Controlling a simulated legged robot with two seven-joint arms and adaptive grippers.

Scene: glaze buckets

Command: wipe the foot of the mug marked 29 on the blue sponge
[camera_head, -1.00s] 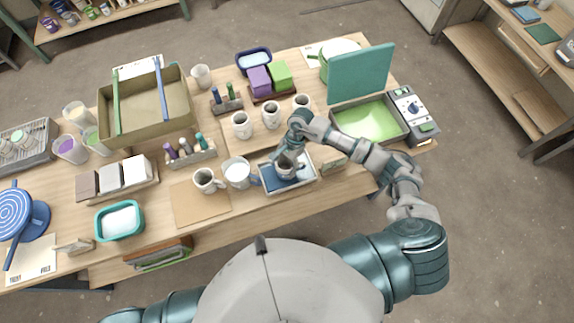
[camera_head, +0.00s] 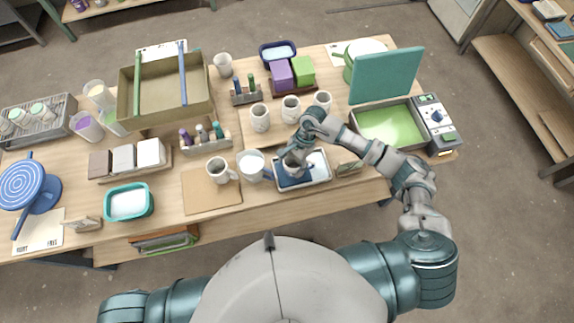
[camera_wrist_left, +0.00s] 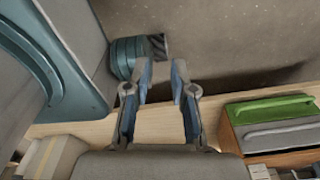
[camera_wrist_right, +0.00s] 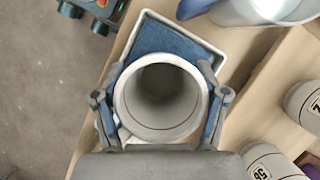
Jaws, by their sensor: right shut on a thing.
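My right gripper (camera_wrist_right: 160,92) is shut on a light grey mug (camera_wrist_right: 160,128), one finger on each side of it. In the right wrist view I look down into its empty inside; its mark is hidden. The mug stands about upright over the blue sponge (camera_wrist_right: 178,42), which lies in a shallow white tray (camera_wrist_right: 143,22). The head view also shows the mug (camera_head: 294,167), sponge (camera_head: 284,183) and tray (camera_head: 326,170). I cannot tell whether the foot touches the sponge. My left gripper (camera_wrist_left: 162,68) is open and empty, near the table's front edge.
A white pitcher (camera_head: 251,163) stands close left of the tray, beside another mug (camera_head: 218,170) near a brown board (camera_head: 208,195). Several mugs (camera_head: 291,108) stand behind.

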